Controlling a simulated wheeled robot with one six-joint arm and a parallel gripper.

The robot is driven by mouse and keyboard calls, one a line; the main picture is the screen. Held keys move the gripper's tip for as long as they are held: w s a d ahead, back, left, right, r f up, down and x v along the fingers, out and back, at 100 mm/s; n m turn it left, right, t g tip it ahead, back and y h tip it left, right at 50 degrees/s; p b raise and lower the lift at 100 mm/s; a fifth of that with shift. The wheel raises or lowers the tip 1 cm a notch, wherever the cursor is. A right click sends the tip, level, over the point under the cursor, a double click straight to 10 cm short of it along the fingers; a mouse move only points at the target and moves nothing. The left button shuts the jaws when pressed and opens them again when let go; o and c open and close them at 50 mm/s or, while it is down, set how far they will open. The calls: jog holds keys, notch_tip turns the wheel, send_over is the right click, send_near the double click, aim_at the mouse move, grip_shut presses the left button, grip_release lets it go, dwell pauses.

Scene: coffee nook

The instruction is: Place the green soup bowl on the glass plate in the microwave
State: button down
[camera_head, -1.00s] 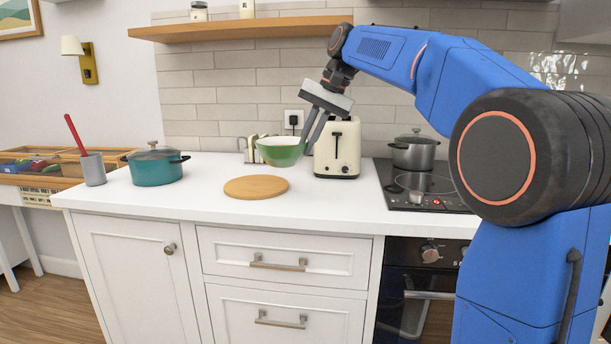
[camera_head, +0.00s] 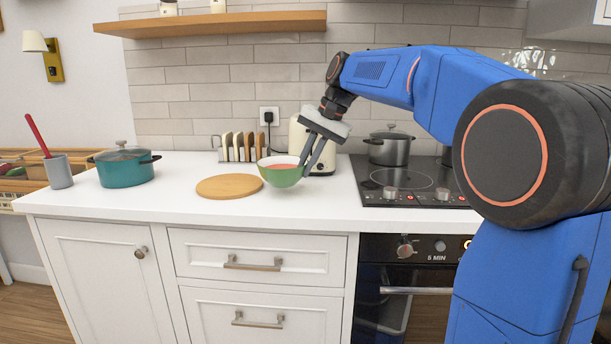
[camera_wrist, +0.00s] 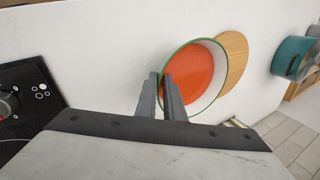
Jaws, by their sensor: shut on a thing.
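The green soup bowl (camera_head: 283,175) has a white inside and holds orange-red soup, seen from above in the wrist view (camera_wrist: 193,80). My gripper (camera_head: 308,172) is shut on the bowl's near rim, which lies between its fingers (camera_wrist: 168,82) in the wrist view. The bowl looks held level, above the counter in front of the toaster. How high it is above the counter is hard to tell. The microwave and its glass plate are not visible in any view.
A round wooden board (camera_head: 229,187) lies left of the bowl. A teal pot (camera_head: 124,168), grey utensil holder (camera_head: 59,172), filled toast rack (camera_head: 240,148) and cream toaster (camera_head: 300,135) stand around. Clear counter (camera_head: 200,219) lies in front.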

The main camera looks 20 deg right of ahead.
jog(key=shift+f, duration=1.4)
jog(key=shift+f, duration=0.1)
jog(key=c, duration=1.9)
grip_release()
jog(key=shift+o, duration=0.2)
jog(key=v, duration=1.2)
jog(key=shift+s, duration=0.15)
